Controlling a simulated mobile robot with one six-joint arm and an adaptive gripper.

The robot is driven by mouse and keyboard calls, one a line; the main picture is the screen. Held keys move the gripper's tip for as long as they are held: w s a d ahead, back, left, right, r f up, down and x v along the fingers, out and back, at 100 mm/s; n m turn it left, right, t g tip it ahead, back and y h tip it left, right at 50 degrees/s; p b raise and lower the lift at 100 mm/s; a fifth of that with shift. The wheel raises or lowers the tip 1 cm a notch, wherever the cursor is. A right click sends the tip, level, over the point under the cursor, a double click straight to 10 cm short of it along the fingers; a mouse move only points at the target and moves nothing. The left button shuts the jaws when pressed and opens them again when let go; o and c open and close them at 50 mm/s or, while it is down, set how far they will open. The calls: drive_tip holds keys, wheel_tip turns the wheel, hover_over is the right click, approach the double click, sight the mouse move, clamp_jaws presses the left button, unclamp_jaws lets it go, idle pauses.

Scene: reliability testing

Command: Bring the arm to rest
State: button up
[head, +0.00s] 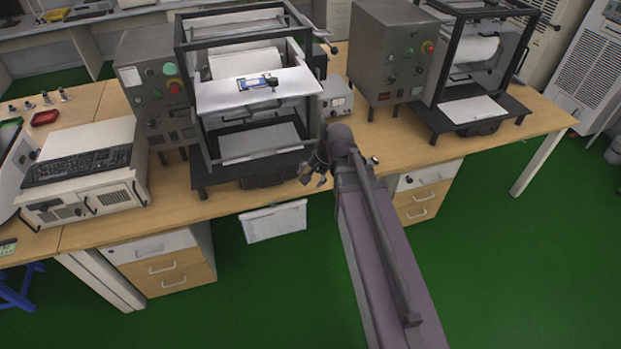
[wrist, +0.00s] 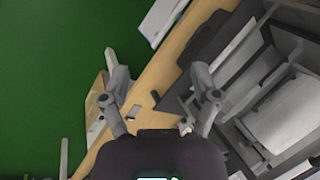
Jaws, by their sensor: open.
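My arm reaches out from the bottom right of the head view toward the bench. My gripper (head: 316,177) is at its far end, just off the front edge of the wooden bench (head: 215,208), right of the black base of the left test machine. In the wrist view my gripper (wrist: 160,88) shows two grey fingers spread apart with nothing between them. The bench edge (wrist: 168,65) and the green floor (wrist: 45,70) lie beyond the fingers.
The left framed test machine (head: 250,120) stands close to my gripper, and another framed machine (head: 472,85) stands to the right. A beige computer case with a keyboard (head: 80,165) is at left. Drawer units (head: 165,262) stand under the bench. Green floor (head: 500,270) is clear at right.

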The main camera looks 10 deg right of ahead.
idle(0.5)
drive_tip(key=s+d+f+n+g+h+b, duration=0.2)
drive_tip(key=s+d+f+n+h+b, duration=0.1)
drive_tip(key=s+f+n+b, duration=0.3)
drive_tip(key=s+f+n, duration=0.1)
drive_tip(key=s+n, duration=0.1)
drive_tip(key=shift+s+d+f+g+h, duration=0.2)
drive_tip(key=shift+s+f+g+h, duration=0.1)
drive_tip(key=shift+h, duration=0.1)
